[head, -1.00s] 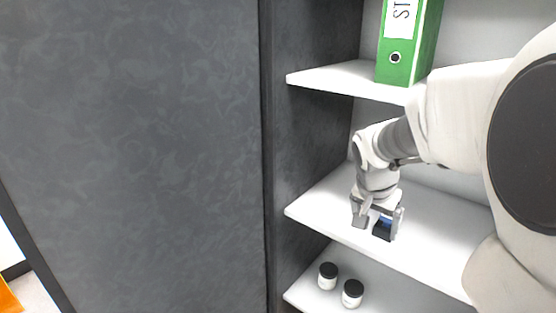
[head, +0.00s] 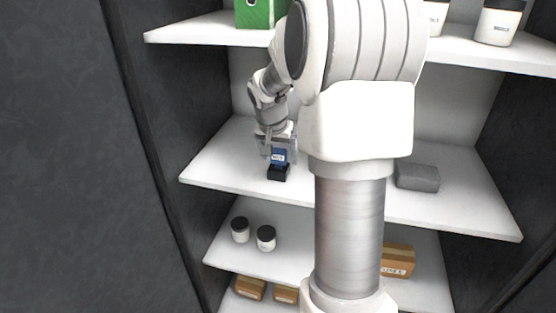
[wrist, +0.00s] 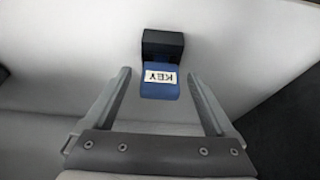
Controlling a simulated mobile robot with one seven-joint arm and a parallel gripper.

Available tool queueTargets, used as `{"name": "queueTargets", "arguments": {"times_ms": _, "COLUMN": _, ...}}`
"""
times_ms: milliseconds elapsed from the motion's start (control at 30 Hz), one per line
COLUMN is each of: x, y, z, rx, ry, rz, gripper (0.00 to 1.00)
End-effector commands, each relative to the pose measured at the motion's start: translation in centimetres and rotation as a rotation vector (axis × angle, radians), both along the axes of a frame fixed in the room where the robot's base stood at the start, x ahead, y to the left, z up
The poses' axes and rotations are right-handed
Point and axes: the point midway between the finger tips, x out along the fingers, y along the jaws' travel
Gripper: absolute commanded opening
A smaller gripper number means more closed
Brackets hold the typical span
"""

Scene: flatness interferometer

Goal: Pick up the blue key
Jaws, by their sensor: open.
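The blue key (head: 279,156) is a small blue block with a white label reading KEY. It stands in a small black holder (head: 278,173) on the middle shelf. In the wrist view the key (wrist: 159,82) shows beside the dark holder (wrist: 162,46), label towards the camera. My gripper (head: 277,150) is over the shelf at the key. In the wrist view its two fingers (wrist: 159,74) are open, one on either side of the key, with a gap on both sides. I cannot tell how deep the key sits between them.
The middle shelf (head: 225,160) is clear to the left; a grey box (head: 417,177) lies at its right. A green binder (head: 262,12) and white jars (head: 499,22) stand on the shelf above. Black-lidded jars (head: 266,238) and brown boxes (head: 397,262) are below. A dark cabinet side (head: 150,100) bounds the left.

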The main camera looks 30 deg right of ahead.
Motion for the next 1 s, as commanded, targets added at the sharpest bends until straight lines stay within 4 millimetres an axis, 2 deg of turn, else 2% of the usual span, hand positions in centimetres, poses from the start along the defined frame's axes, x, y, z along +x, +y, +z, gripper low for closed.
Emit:
{"name": "queueTargets", "arguments": {"times_ms": 100, "x": 0.16, "y": -0.15, "z": -0.62, "rx": 0.001, "ry": 0.001, "rz": 0.0, "gripper": 0.9}}
{"name": "queueTargets", "arguments": {"times_ms": 300, "x": 0.17, "y": -0.16, "z": -0.56, "rx": 0.001, "ry": -0.001, "rz": 0.0, "gripper": 0.9}}
{"name": "queueTargets", "arguments": {"times_ms": 800, "x": 0.17, "y": -0.15, "z": -0.54, "rx": 0.001, "ry": -0.001, "rz": 0.0, "gripper": 0.0}}
{"name": "queueTargets", "arguments": {"times_ms": 1000, "x": 0.18, "y": -0.15, "z": -0.51, "rx": 0.0, "ry": -0.001, "rz": 0.0, "gripper": 0.0}}
